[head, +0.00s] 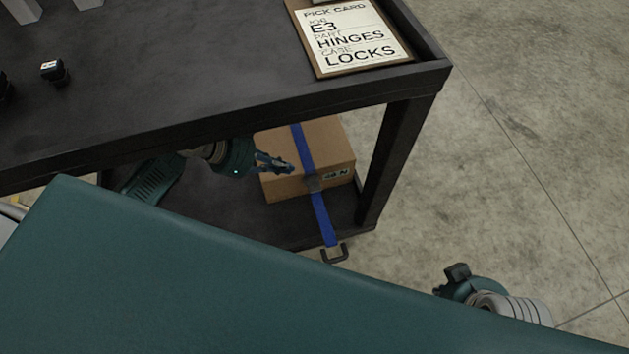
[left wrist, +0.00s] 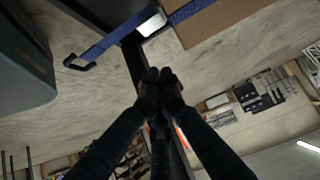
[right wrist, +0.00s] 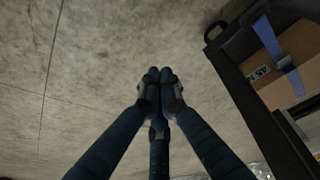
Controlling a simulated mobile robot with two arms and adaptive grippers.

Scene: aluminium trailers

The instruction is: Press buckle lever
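A brown cardboard box (head: 285,187) sits on the lower shelf of a black cart, with a blue strap (head: 301,145) over it. A grey buckle (head: 313,182) is on the strap at the box's front edge; its lever cannot be told apart. The buckle also shows in the right wrist view (right wrist: 286,63), and a pale, bright piece at the strap in the left wrist view (left wrist: 151,22) looks like it. My left gripper (head: 288,168) is left of the buckle, fingertips together and empty. My right gripper (right wrist: 160,74) is shut and empty, away from the cart over the floor.
The cart's black top (head: 200,100) overhangs the shelf, and a black leg (head: 388,160) stands right of the box. A black hook (head: 334,254) ends the strap's lower tail. A clipboard card (head: 352,38) lies on top. Floor at right is clear.

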